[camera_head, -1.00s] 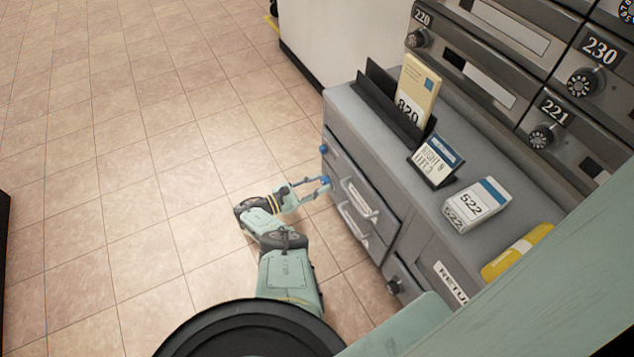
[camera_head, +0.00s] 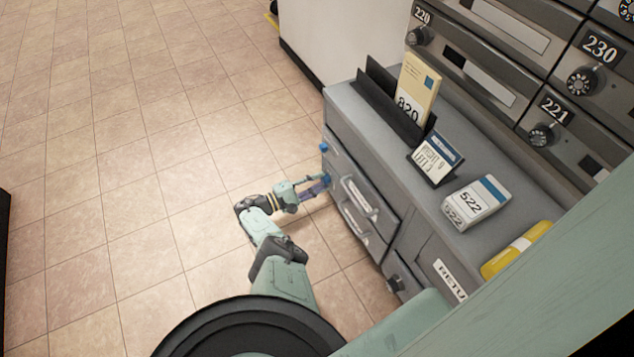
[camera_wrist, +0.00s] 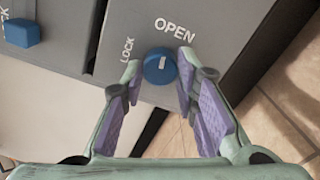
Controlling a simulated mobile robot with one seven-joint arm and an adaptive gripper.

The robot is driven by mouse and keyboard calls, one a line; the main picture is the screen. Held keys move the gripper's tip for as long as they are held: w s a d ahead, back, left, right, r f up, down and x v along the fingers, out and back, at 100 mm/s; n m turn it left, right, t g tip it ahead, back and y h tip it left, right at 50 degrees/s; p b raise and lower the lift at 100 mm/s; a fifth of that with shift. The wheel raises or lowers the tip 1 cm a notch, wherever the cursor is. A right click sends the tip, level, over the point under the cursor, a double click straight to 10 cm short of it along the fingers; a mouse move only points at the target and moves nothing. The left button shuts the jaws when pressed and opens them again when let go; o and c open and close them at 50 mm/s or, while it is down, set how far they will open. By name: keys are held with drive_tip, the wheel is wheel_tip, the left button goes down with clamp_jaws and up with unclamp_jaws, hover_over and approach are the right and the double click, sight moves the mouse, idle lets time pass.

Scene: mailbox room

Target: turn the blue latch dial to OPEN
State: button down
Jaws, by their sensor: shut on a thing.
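The blue latch dial (camera_wrist: 158,68) is a round knob on a grey drawer front, with LOCK printed to its left and OPEN above right. Its short white mark points up and slightly right, roughly toward OPEN. My gripper (camera_wrist: 159,66) is shut on the dial, one fingertip on each side. In the head view the dial (camera_head: 326,177) shows at the left end of the cabinet, partly behind my gripper (camera_head: 321,181). A second blue knob (camera_wrist: 22,33) is at the upper left in the wrist view; it also shows in the head view (camera_head: 324,147).
The grey cabinet (camera_head: 350,110) carries a black letter holder (camera_head: 378,100), a small sign (camera_head: 435,158), a white 522 box (camera_head: 476,203) and a yellow item (camera_head: 517,250). Drawer handles (camera_head: 358,196) stick out right of my gripper. The tiled floor (camera_head: 130,150) at left is clear.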

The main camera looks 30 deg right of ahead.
drive_tip(key=shift+s+m, duration=0.1)
drive_tip(key=shift+m, duration=1)
drive_tip(key=c, duration=1.2)
unclamp_jaws()
drive_tip(key=shift+c, duration=0.2)
drive_tip(key=a, duration=1.2)
drive_tip(key=shift+w, duration=0.45)
